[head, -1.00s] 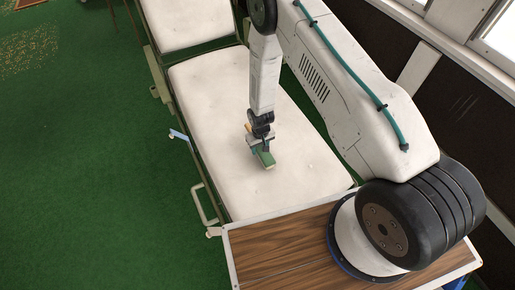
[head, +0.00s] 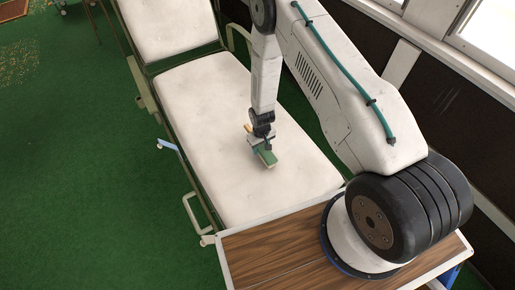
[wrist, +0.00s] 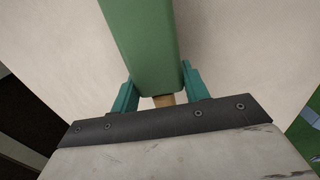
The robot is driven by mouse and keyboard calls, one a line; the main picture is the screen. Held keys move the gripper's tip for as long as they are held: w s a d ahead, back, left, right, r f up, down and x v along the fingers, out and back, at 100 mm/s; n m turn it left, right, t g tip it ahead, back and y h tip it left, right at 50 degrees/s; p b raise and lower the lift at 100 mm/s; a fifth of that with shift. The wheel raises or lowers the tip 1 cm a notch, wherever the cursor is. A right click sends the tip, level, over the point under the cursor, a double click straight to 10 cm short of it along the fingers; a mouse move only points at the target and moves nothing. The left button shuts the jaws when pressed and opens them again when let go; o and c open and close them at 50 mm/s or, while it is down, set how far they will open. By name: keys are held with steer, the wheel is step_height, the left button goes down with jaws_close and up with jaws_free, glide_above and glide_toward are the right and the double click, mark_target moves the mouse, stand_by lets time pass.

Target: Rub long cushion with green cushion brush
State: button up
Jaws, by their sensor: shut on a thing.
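The long cushion (head: 205,95) is the white pad of a lounger, with a separate backrest pad above it. My gripper (head: 259,140) is over the middle of the long cushion, shut on the green cushion brush (head: 266,158). In the wrist view the brush's green block (wrist: 142,45) extends ahead between the teal fingers of my gripper (wrist: 157,92), and a bit of tan handle shows between them. The brush is at or just above the cushion; its underside is hidden, so I cannot tell if it touches.
A wood-topped surface (head: 270,255) with a white edge lies at the near end of the cushion. The lounger's metal frame and a side handle (head: 196,213) run along its left. Green carpet (head: 80,170) is open to the left. A dark wall and windows stand at right.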

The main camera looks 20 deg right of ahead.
steer(key=shift+s+d, duration=0.1)
steer(key=shift+s, duration=0.6)
steer(key=shift+s+a, duration=0.4)
steer(key=shift+a, duration=1.45)
steer(key=shift+s+a, duration=0.35)
steer(key=shift+a, duration=1.55)
steer(key=shift+s+a, duration=0.4)
steer(key=shift+a, duration=1.45)
steer(key=shift+d, duration=0.1)
steer(key=shift+w+d, duration=0.35)
steer(key=shift+d, duration=1.5)
steer(key=shift+w+d, duration=0.4)
steer(key=shift+d, duration=1.45)
steer(key=shift+w+d, duration=0.35)
steer(key=shift+d, duration=1.5)
steer(key=shift+r, duration=2.5)
